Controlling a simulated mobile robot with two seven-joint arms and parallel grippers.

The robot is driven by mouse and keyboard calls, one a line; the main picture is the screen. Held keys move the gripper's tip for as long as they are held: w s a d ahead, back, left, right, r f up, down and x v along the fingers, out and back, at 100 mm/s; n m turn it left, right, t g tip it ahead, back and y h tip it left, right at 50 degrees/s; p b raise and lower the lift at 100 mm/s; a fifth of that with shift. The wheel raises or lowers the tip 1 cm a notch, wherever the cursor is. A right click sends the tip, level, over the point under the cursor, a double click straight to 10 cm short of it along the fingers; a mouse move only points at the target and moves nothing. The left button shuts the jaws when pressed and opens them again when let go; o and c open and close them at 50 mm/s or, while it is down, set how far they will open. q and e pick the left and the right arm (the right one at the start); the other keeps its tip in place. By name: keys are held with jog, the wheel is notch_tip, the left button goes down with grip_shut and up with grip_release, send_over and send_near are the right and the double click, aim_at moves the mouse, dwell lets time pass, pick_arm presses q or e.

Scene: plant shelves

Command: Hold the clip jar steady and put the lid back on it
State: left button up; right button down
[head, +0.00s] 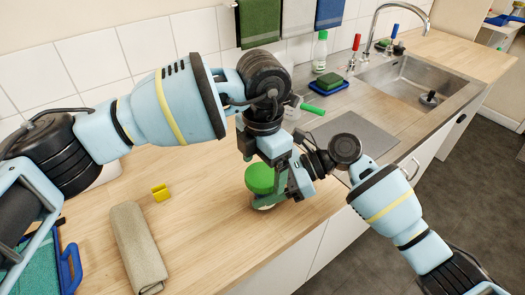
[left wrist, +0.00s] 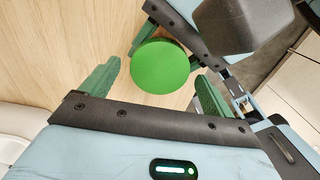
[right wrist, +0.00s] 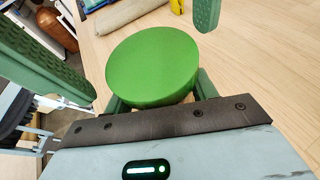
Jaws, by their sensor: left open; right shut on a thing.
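The clip jar (head: 264,205) stands on the wooden counter near its front edge, mostly hidden under the round green lid (head: 259,177). The lid lies flat over the jar's top; I cannot tell whether it is fully seated. It also shows in the left wrist view (left wrist: 160,66) and the right wrist view (right wrist: 153,60). My right gripper (right wrist: 160,92) is shut on the jar from the right, its fingers on either side just below the lid. My left gripper (left wrist: 159,72) is open above, its fingers apart on both sides of the lid and not touching it.
A yellow block (head: 160,192) and a rolled beige towel (head: 138,248) lie on the counter to the left. A blue crate (head: 72,268) is at far left.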

pick_arm(q)
jog(key=shift+f, duration=0.6)
jog(key=c, duration=1)
jog(key=m, duration=0.4)
jog(key=shift+m, duration=0.4)
jog(key=m, duration=0.5)
jog(key=o, duration=1.1)
